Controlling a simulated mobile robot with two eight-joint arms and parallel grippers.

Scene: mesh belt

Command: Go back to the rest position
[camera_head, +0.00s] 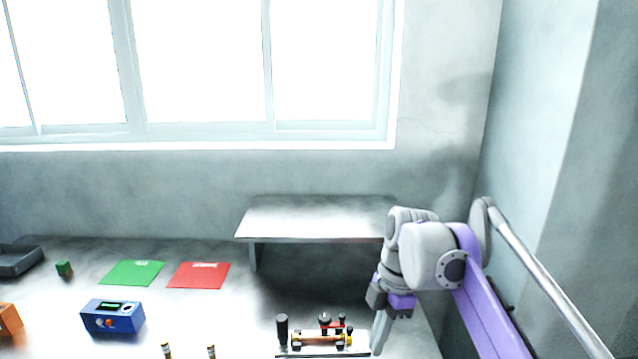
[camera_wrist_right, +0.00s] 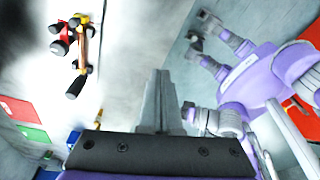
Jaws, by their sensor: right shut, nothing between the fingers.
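My right gripper (camera_head: 380,338) hangs at the right end of the table in the head view, fingers pointing down. Its fingers are shut together and hold nothing. In the right wrist view the closed fingers (camera_wrist_right: 160,98) stand side by side at the middle. The gripper is beside the right end of a small fixture (camera_head: 318,340) with a black handle, a rod and red and yellow parts. The fixture also shows in the right wrist view (camera_wrist_right: 82,50), apart from the fingers. My left gripper does not show in the head view.
A raised shelf (camera_head: 310,217) stands behind the fixture, close to my right arm. A red mat (camera_head: 198,275), a green mat (camera_head: 132,272), a blue box (camera_head: 112,317), a green cube (camera_head: 64,268) and a dark tray (camera_head: 18,262) lie left. Two small cylinders (camera_head: 166,350) stand in front.

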